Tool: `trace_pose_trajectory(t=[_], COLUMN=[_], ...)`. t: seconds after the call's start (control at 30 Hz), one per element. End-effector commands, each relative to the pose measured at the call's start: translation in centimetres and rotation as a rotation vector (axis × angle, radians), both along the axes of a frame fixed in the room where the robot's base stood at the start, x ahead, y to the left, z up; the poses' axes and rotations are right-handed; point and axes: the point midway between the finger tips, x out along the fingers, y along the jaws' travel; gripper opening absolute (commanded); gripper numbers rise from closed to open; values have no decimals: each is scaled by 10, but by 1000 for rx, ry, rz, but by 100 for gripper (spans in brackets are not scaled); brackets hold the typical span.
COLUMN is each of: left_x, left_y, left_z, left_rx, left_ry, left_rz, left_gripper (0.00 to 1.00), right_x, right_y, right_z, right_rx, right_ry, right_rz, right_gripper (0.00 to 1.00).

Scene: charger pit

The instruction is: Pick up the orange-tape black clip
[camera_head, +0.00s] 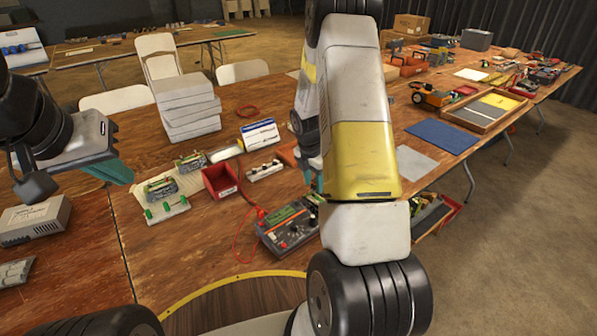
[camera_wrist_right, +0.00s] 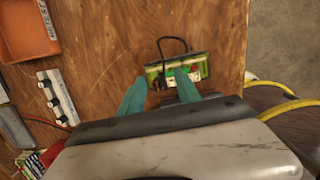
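In the right wrist view my right gripper (camera_wrist_right: 162,76) is open, with its two teal fingers apart above a small green-edged unit (camera_wrist_right: 205,66) on the table. A black cable loops over this unit, and small dark parts and a red spot show between the fingertips. I cannot make out for certain which part is the orange-tape black clip. In the head view my right arm hides that spot, and only a bit of teal finger shows beside it. My left gripper (camera_head: 112,171) is over the left of the table, away from the unit; its opening is unclear.
A red bin (camera_head: 220,181), a meter with red leads (camera_head: 291,226) and a white terminal strip (camera_head: 265,170) stand on the table. In the wrist view, an orange tray (camera_wrist_right: 28,32) lies upper left and a yellow hose (camera_wrist_right: 290,107) right, past the table edge.

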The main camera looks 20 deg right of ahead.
Motion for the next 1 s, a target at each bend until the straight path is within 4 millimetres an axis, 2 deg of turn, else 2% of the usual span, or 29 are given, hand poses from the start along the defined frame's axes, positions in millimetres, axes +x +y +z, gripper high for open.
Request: trace_pose_trajectory(t=[0.1, 0.3, 0.73, 0.87, 1.0], left_x=[0, 0, 0, 0, 0], left_y=[0, 0, 0, 0, 0], left_z=[0, 0, 0, 0, 0], left_rx=[0, 0, 0, 0, 0], left_ry=[0, 0, 0, 0, 0], left_rz=[0, 0, 0, 0, 0], left_gripper=[0, 0, 0, 0, 0], right_x=[0, 0, 1, 1, 1], right_y=[0, 0, 0, 0, -1], right_z=[1, 1, 6, 17, 37], right_rx=[0, 0, 0, 0, 0], right_ry=[0, 0, -2, -3, -5], right_rz=[0, 0, -1, -1, 0], right_gripper=[38, 0, 0, 0, 0])
